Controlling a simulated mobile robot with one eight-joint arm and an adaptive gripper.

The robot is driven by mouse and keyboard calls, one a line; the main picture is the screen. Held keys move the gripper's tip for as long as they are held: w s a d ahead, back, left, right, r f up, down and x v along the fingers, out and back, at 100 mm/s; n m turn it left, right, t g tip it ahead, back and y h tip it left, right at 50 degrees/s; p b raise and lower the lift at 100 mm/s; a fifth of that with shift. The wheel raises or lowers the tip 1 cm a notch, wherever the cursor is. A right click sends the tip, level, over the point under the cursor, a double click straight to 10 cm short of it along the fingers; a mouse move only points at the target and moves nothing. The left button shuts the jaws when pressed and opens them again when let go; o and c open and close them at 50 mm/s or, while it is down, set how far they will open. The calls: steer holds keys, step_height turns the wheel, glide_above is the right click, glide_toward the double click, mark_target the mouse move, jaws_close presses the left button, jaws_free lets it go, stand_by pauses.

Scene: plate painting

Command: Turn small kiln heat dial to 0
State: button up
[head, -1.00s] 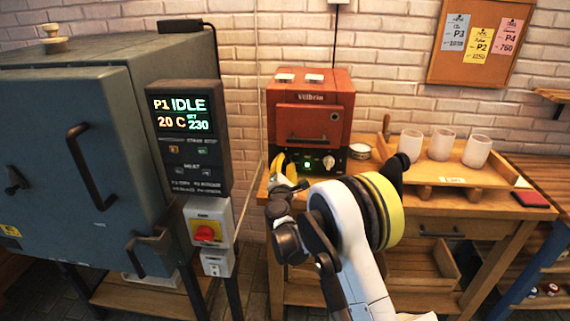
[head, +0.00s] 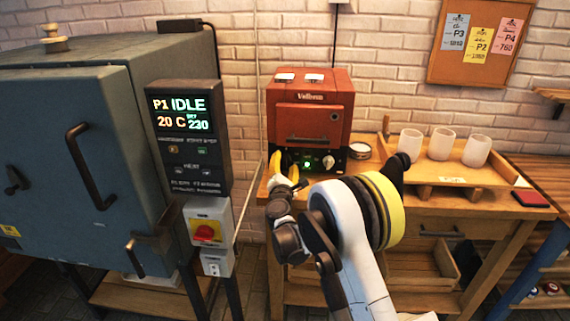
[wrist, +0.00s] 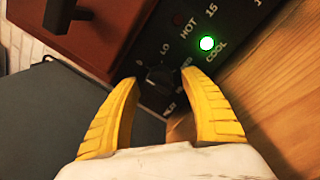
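The small kiln (head: 310,110) is a red box with a black front panel, on the wooden bench. Its dark round heat dial (wrist: 160,80) shows in the wrist view, with LO and other small marks around it. I cannot read where its pointer stands. My gripper (wrist: 161,78) has its yellow fingers apart, one on each side of the dial, with what look like narrow gaps. In the head view my gripper (head: 284,166) is at the left end of the kiln's panel and hides the dial. A green light (wrist: 207,43) glows beside COOL; the HOT light is dark.
A pale second knob (head: 328,162) is on the panel's right. A small round tin (head: 360,151) and a wooden tray (head: 480,182) with white cups stand to the right. The large grey kiln (head: 50,140) with its display box (head: 188,135) stands at the left.

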steer(key=s, duration=1.2)
steer(key=shift+f, duration=0.45)
